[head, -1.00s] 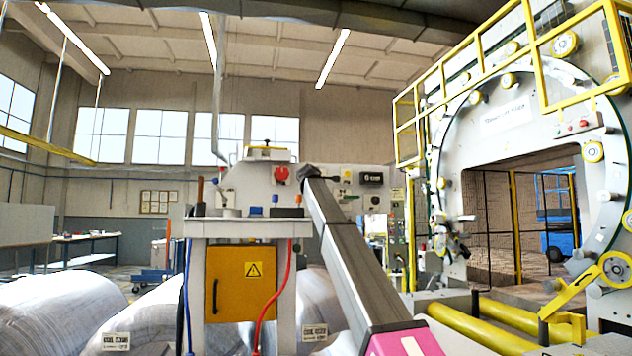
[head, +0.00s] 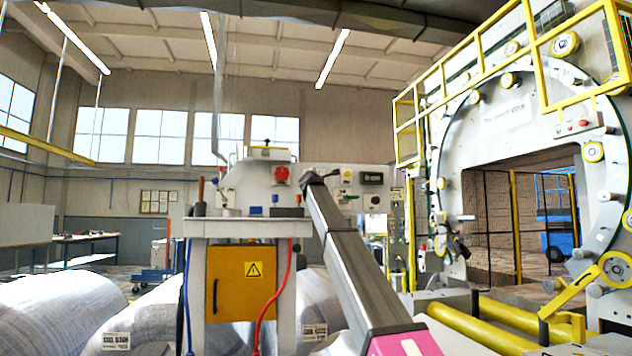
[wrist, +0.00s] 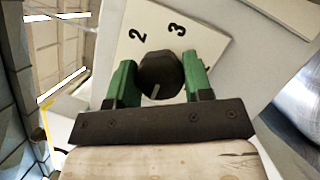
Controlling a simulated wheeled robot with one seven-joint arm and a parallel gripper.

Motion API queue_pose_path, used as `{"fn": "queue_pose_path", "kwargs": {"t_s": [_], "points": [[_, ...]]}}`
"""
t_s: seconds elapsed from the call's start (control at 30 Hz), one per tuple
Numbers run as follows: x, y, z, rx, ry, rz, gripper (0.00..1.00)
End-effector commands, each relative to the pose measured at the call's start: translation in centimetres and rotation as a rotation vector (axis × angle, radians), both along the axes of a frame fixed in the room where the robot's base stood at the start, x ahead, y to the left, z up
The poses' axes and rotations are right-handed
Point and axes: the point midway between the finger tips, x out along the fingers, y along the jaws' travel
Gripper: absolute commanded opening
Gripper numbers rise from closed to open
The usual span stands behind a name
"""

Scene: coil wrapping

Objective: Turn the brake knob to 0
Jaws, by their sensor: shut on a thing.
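The brake knob (wrist: 160,76) is a dark faceted knob on a white plate (wrist: 205,35) in the wrist view. The numerals 2 and 3 show on the plate above it; a 0 is not visible, and the lower part of the plate is hidden by my gripper. A pale line on the knob points down, towards my gripper's palm. My gripper (wrist: 158,64) has its two green fingers shut on the knob, one on each side. In the head view, my arm reaches up to the white machine panel (head: 325,205), and its dark end hides the knob.
A red switch (head: 281,175) and a dark display box (head: 371,178) are on the panel near my arm's end. A table with a yellow cabinet (head: 240,283) stands left of my arm. Wrapped coils (head: 60,310) lie low at left. The large wrapping ring (head: 440,130) stands at right.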

Motion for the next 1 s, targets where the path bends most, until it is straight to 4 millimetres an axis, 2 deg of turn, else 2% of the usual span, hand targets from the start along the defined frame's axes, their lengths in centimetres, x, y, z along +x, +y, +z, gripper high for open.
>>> {"fn": "queue_pose_path", "kwargs": {"t_s": [0.23, 0.27, 0.3, 0.33, 0.73, 0.87, 1.0], "points": [[0.0, 0.0, -0.1, -0.003, 0.001, -0.001, 0.23], [0.0, 0.0, -0.1, -0.003, 0.001, -0.001, 0.56], [0.0, 0.0, -0.1, -0.003, 0.001, -0.001, 0.69], [0.0, 0.0, -0.1, -0.003, 0.001, -0.001, 0.71], [-0.6, 0.0, -0.2, -0.001, 0.001, -0.001, 0.71], [-1.9, 0.1, -0.5, -0.001, 0.001, -0.001, 0.71], [-4.1, 0.1, -1.0, -0.001, 0.001, -0.001, 0.71]]}}
